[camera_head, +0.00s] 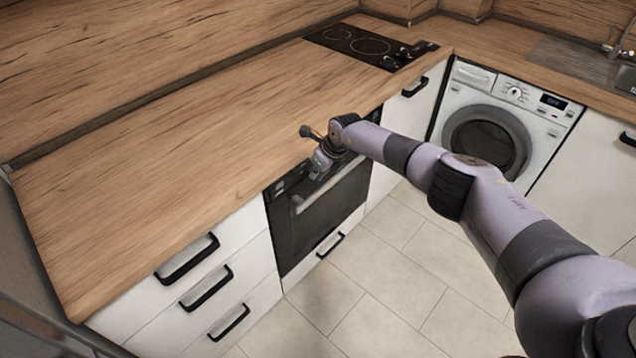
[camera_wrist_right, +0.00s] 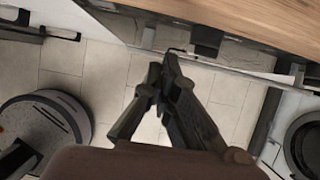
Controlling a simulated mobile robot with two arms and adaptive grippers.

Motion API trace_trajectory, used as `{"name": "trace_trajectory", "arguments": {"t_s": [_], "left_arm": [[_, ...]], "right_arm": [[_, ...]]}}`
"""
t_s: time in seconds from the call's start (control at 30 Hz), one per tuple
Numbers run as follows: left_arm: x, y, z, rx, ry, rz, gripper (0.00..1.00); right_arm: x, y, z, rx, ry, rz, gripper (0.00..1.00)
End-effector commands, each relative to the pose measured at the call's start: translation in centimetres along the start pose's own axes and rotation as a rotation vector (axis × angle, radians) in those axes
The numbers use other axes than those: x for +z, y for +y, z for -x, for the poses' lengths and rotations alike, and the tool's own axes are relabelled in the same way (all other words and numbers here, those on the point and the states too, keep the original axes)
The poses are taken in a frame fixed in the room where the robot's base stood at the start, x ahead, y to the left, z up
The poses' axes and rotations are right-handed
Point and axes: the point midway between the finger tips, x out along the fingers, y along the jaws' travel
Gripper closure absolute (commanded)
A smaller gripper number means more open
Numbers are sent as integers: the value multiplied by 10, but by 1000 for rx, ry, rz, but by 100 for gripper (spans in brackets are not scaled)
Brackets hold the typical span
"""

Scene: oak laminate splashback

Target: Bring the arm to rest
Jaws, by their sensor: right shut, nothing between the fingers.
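My right arm reaches in from the lower right in the head view. Its gripper (camera_head: 319,168) hangs just in front of the upper part of the oven (camera_head: 318,218), near the counter's front edge, with the fingers pointing down. I cannot tell from this angle whether it touches the oven handle. In the right wrist view the gripper (camera_wrist_right: 162,75) shows with its fingertips together and nothing between them. Pale floor tiles show beyond the fingertips. My left gripper is in neither view.
The wooden counter (camera_head: 180,130) runs along the left and back, with a black hob (camera_head: 368,45) on it. White drawers (camera_head: 205,285) stand left of the oven. A washing machine (camera_head: 500,120) stands at the back right. The tiled floor (camera_head: 385,285) in front is clear.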

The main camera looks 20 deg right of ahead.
Motion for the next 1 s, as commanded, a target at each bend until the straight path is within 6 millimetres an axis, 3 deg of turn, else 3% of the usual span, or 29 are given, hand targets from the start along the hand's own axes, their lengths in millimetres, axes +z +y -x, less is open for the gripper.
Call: {"name": "trace_trajectory", "arguments": {"t_s": [0.1,0.27,0.37,0.43,0.5,0.57,0.67,0.8,0.87,1.0], "left_arm": [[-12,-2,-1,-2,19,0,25],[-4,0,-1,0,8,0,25],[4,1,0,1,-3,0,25],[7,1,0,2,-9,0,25],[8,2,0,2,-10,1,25],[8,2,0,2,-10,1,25],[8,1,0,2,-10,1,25],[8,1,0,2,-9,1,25],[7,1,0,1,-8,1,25],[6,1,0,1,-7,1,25]], "right_arm": [[3,0,4,-1,1,0,100],[1,7,-1,21,-5,-20,100],[-8,35,-21,108,-39,-111,100],[-20,68,-44,215,-83,-248,100],[-36,108,-70,352,-140,-476,100],[-52,134,-90,452,-188,-710,100],[-92,156,-119,553,-246,-1139,100],[-185,160,-158,545,-279,-1754,100],[-228,162,-171,503,-280,-1965,100],[-334,171,-190,351,-266,-2378,100]]}}
